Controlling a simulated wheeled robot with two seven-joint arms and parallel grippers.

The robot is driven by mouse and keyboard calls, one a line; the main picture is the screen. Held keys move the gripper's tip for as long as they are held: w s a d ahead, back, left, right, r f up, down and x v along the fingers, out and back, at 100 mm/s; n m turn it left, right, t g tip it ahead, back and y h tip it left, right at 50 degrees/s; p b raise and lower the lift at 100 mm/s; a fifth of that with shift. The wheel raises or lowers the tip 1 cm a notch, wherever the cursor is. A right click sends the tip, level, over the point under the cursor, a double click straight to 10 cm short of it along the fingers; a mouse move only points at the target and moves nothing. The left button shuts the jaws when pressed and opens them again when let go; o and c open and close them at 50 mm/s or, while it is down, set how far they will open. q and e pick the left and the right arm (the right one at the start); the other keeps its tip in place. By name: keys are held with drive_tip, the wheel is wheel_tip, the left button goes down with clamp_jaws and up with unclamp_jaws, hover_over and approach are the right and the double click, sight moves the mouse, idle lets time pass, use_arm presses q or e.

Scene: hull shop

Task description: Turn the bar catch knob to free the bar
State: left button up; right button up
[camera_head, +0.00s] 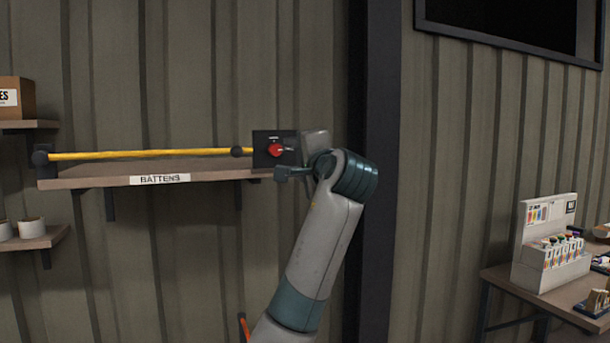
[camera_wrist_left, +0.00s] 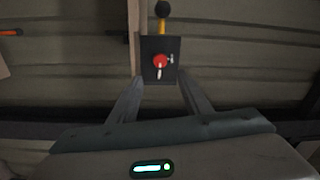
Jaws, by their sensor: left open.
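The red bar catch knob (camera_head: 275,150) sits on a dark plate (camera_head: 262,157) at the right end of the battens shelf. It also shows in the left wrist view (camera_wrist_left: 160,61), with a pale pointer mark on it. My left gripper (camera_head: 285,158) is at the right side of the plate. In the left wrist view its fingers (camera_wrist_left: 158,88) are apart, with the knob ahead between them and nothing held.
The battens shelf (camera_head: 215,171) carries a "BATTENS" label (camera_head: 160,179). A dark post (camera_head: 370,200) stands right of it. Smaller shelves with a box (camera_head: 15,98) and white cups (camera_head: 31,227) are at far left. A table (camera_head: 500,275) with a display box (camera_head: 548,262) is at right.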

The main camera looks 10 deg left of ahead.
use_arm(q)
drive_tip(key=b+v, duration=0.2)
drive_tip(key=v, duration=0.4)
